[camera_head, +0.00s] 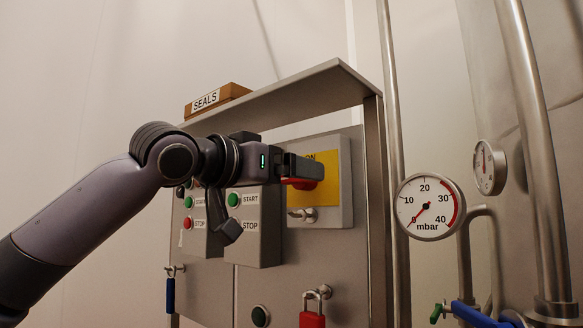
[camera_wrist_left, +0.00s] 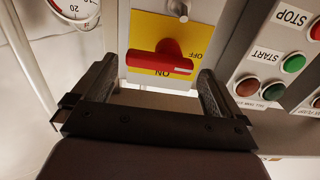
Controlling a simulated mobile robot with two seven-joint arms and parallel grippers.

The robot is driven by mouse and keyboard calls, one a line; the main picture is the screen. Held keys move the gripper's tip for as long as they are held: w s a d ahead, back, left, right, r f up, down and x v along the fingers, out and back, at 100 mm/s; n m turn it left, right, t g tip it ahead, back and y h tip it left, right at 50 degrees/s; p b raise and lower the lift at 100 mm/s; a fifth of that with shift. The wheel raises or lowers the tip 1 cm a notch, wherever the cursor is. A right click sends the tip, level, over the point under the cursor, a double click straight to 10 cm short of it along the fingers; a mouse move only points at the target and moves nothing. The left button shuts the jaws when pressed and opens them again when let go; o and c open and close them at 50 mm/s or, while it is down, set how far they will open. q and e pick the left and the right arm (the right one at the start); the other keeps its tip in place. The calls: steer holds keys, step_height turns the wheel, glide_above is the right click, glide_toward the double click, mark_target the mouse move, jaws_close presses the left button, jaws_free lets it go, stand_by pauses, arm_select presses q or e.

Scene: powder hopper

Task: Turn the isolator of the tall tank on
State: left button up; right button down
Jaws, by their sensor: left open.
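The isolator is a red rotary handle (camera_wrist_left: 160,60) on a yellow plate (camera_wrist_left: 150,27), in a grey box (camera_head: 346,190) on the panel's right side. In the left wrist view, which is upside down, the handle lies crosswise. Its white-marked end points right, on the side of the OFF label; ON is below it in the picture. My left gripper (camera_wrist_left: 158,72) is open, with one finger on either side of the handle. In the head view the gripper (camera_head: 304,170) covers much of the handle. I cannot tell whether the fingers touch it. My right gripper is not in view.
START/STOP boxes (camera_head: 269,215) stand left of the isolator. A red padlock (camera_head: 312,319) hangs below, and a blue-handled item (camera_head: 170,295) hangs at left. A SEALS box (camera_head: 218,97) sits on the sloping hood. A pressure gauge (camera_head: 429,206) and vertical pipes (camera_head: 541,150) are at right.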

arm_select(q)
steer(key=shift+x, duration=0.85)
steer(key=c, duration=0.8)
steer(key=shift+f+m+p, duration=0.2)
steer(key=shift+m+p, duration=0.9)
steer(key=shift+m, duration=0.65)
steer(key=shift+f+m+p, duration=0.15)
steer(key=shift+m+p, duration=0.9)
steer(key=shift+m, duration=0.7)
